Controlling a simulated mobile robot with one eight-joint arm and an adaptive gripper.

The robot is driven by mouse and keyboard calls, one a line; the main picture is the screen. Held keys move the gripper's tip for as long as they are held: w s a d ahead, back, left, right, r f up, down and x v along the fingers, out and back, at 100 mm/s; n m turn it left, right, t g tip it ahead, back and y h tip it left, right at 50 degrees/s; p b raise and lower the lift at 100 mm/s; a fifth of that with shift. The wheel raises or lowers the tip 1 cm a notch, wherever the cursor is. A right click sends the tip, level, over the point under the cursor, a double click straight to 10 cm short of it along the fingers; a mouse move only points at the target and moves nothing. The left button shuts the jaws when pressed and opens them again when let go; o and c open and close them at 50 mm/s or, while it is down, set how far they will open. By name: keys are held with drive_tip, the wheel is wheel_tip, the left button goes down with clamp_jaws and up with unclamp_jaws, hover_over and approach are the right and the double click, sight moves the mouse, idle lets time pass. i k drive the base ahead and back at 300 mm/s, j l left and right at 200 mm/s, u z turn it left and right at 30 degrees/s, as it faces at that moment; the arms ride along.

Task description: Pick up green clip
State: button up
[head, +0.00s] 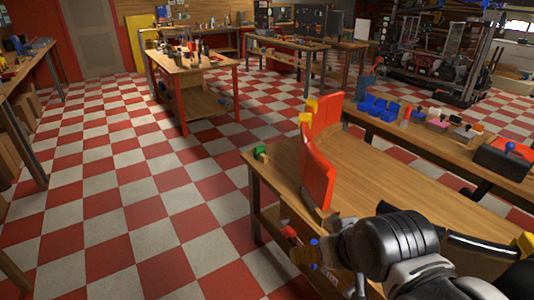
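A small green clip (261,151), with a yellowish part beside it, sits on the left corner of the near wooden table (395,195). It is small in the head view, and its exact shape is hard to make out. My gripper (342,252) shows partly at the lower middle, in front of the table's near edge. It is to the right of the clip and nearer the camera, well apart from it. My dark arm link hides much of it, and its finger opening is not clear.
A tall red curved panel (319,170) with yellow blocks (309,112) stands on the table just right of the clip. A second bench (430,140) behind holds blue bins (379,107) and tools. Checkered floor (150,210) lies open to the left.

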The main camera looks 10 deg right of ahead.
sight(259, 149)
drive_tip(key=i+j+z, duration=0.25)
drive_tip(key=i+j, duration=0.7)
drive_tip(key=i, duration=0.15)
drive_tip(key=i+j+z, duration=0.3)
drive_tip(key=i+j, duration=0.7)
drive_tip(key=j, duration=0.2)
